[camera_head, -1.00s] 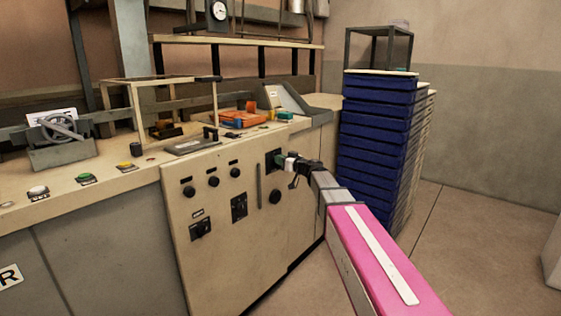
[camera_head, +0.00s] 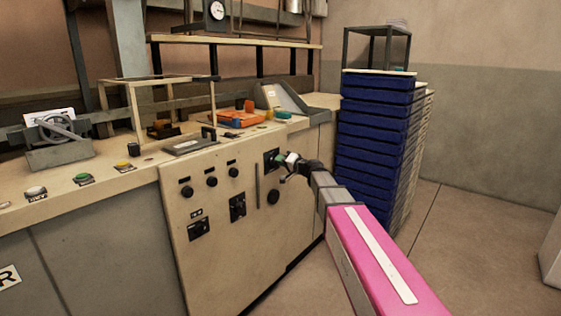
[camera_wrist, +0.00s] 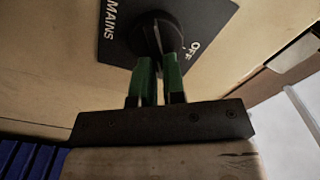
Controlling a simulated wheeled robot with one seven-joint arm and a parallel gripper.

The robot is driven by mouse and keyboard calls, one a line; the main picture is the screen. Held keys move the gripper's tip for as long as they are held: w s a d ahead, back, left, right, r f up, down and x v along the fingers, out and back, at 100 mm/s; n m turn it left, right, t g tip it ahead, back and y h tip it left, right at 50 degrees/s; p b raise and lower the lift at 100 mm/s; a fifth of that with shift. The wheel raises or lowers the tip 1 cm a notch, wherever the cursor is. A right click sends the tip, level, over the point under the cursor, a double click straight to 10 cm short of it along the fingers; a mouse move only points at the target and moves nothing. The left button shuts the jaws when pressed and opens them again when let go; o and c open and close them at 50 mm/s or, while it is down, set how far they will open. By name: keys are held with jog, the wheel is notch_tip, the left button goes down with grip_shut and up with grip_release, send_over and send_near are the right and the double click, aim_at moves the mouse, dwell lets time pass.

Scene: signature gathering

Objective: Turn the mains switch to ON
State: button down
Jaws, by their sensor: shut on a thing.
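The mains switch is a round black knob on a dark plate (camera_head: 270,154) at the upper right of the beige cabinet front. In the wrist view, the knob (camera_wrist: 160,34) is close ahead, with "MAINS" printed on the plate (camera_wrist: 118,38) to its left and "OFF" to its right. No "ON" mark shows. My gripper (camera_wrist: 158,60) has its two green fingers shut on the knob's grip, hiding its near part. In the head view, my gripper (camera_head: 281,158) is at the plate and looks rolled.
Other black knobs (camera_head: 212,182) and switches share the cabinet front (camera_head: 225,250). The worktop above holds coloured buttons (camera_head: 83,178) and an orange tray (camera_head: 236,119). A tall stack of blue trays (camera_head: 376,140) stands close right of my arm.

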jog(key=m, duration=0.3)
jog(key=f+m, duration=0.1)
jog(key=m, duration=0.2)
jog(key=shift+w+d, duration=0.1)
jog(key=shift+m, duration=0.4)
jog(key=c, duration=1.2)
grip_release()
jog(key=v, duration=1)
jog(key=shift+s+d, duration=0.3)
